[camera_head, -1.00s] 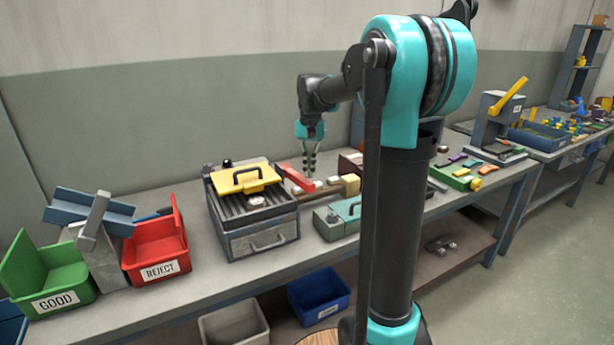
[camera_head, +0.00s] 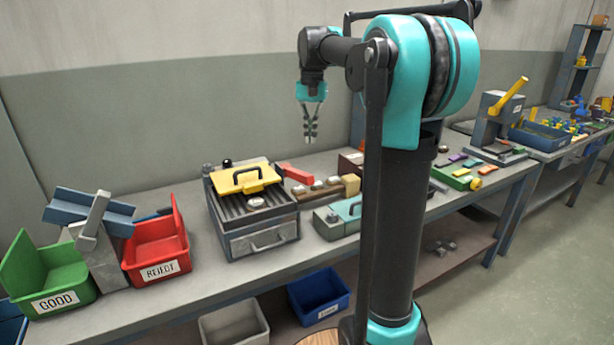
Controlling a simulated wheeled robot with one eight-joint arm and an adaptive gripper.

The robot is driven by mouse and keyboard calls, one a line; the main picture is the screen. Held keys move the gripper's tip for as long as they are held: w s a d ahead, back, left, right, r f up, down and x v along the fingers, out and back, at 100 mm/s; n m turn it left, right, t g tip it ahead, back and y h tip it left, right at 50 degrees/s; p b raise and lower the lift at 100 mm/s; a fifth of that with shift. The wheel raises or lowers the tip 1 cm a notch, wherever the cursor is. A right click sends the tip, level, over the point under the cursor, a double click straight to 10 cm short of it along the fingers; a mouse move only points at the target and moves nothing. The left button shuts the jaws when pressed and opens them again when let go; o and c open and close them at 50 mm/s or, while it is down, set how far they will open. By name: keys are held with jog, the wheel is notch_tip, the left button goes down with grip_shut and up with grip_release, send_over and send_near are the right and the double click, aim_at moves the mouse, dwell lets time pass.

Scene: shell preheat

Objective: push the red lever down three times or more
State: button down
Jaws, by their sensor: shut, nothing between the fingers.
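The red lever (camera_head: 296,174) is on the workbench, just right of the grill-like box (camera_head: 252,211) with the yellow handled lid (camera_head: 233,180). It points up and to the left in the picture, and looks close to the bench top. My gripper (camera_head: 309,140) hangs above and slightly right of the lever, apart from it, with its fingers pointing down. The fingers are shut and hold nothing.
A wooden block with several grey pieces (camera_head: 328,187) lies right of the lever. A grey-green box (camera_head: 338,218) stands in front. A red REJECT bin (camera_head: 157,248) and a green GOOD bin (camera_head: 50,280) stand at left. The air around my gripper is clear.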

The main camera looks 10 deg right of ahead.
jog(key=shift+r, duration=0.55)
jog(key=s+a+r+n+t, duration=0.1)
jog(key=s+r+n+t, duration=0.2)
jog(key=s+r+n, duration=0.2)
jog(key=s+n, duration=0.1)
jog(key=n, duration=0.2)
jog(key=shift+a, duration=0.25)
